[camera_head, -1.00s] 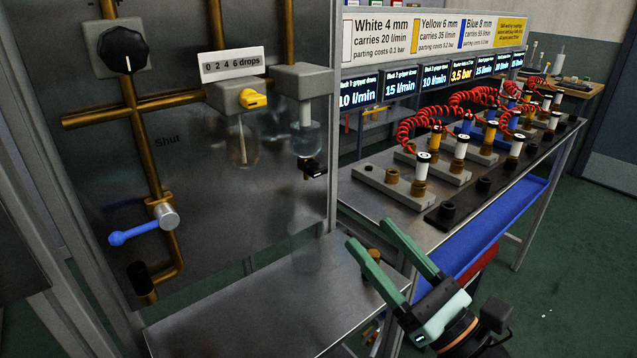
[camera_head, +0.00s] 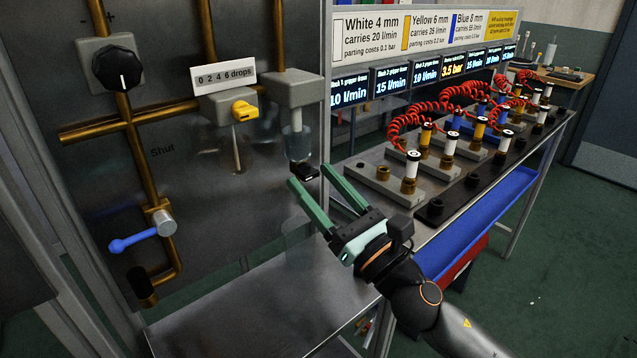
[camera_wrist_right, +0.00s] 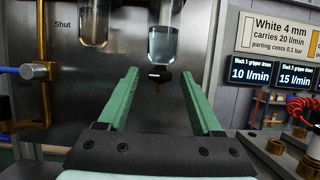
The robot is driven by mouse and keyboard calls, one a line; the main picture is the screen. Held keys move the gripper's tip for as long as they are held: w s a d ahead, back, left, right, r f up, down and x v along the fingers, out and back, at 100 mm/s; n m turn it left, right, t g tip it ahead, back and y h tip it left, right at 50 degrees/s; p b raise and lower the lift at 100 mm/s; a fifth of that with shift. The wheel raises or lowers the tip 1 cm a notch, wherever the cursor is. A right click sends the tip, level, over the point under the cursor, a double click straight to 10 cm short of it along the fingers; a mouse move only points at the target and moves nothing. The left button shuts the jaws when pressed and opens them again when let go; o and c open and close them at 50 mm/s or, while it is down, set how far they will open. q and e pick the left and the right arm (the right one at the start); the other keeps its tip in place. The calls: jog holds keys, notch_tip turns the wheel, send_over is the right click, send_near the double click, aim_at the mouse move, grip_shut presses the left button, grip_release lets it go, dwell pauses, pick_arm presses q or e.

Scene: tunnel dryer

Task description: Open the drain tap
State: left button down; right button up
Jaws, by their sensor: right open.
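The drain tap is a small black knob (camera_head: 304,172) under the clear right-hand bowl (camera_head: 297,143) on the metal panel. It also shows in the right wrist view (camera_wrist_right: 159,75), just beyond and between my fingertips, with the bowl (camera_wrist_right: 165,43) holding clear liquid above it. My right gripper (camera_head: 308,182) is open, its green fingers spread and empty, pointing at the panel just below the tap in the head view. I cannot tell whether the fingers touch the tap. My left gripper is not in view.
A second clear bowl (camera_head: 236,155) hangs left of the tap, under a yellow knob (camera_head: 243,110). A blue lever valve (camera_head: 133,241) sits lower left. A bare metal shelf (camera_head: 235,310) lies below. A bench with red coiled hoses (camera_head: 437,117) stands to the right.

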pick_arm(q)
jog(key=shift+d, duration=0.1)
pick_arm(e)
grip_shut()
dwell(0.3)
